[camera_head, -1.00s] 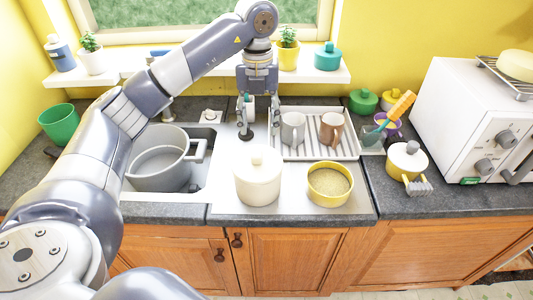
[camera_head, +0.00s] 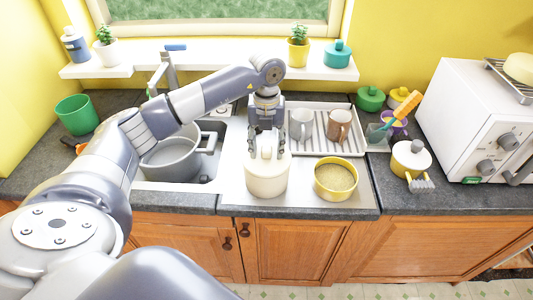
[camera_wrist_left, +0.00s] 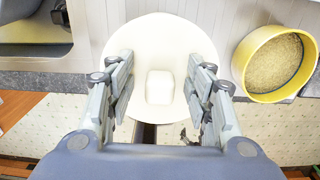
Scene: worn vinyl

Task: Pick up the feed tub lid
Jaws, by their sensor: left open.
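A cream tub (camera_head: 267,184) with a cream lid (camera_wrist_left: 160,40) stands on the steel drainboard, right of the sink. The lid lies on top of the tub and has a blocky knob (camera_wrist_left: 159,88) in its middle. My left gripper (camera_head: 266,152) points down over the lid, open and empty. In the left wrist view its two fingers (camera_wrist_left: 160,78) stand on either side of the knob, with gaps to it. The gripper partly hides the lid in the head view. My right gripper is not in view.
A yellow tub of grainy feed (camera_head: 336,180) stands close on the right. Behind it is a dish rack (camera_head: 318,151) with two mugs. A grey pot (camera_head: 172,162) sits in the sink at left. A lidded pot (camera_head: 410,165) and a white oven (camera_head: 470,130) are farther right.

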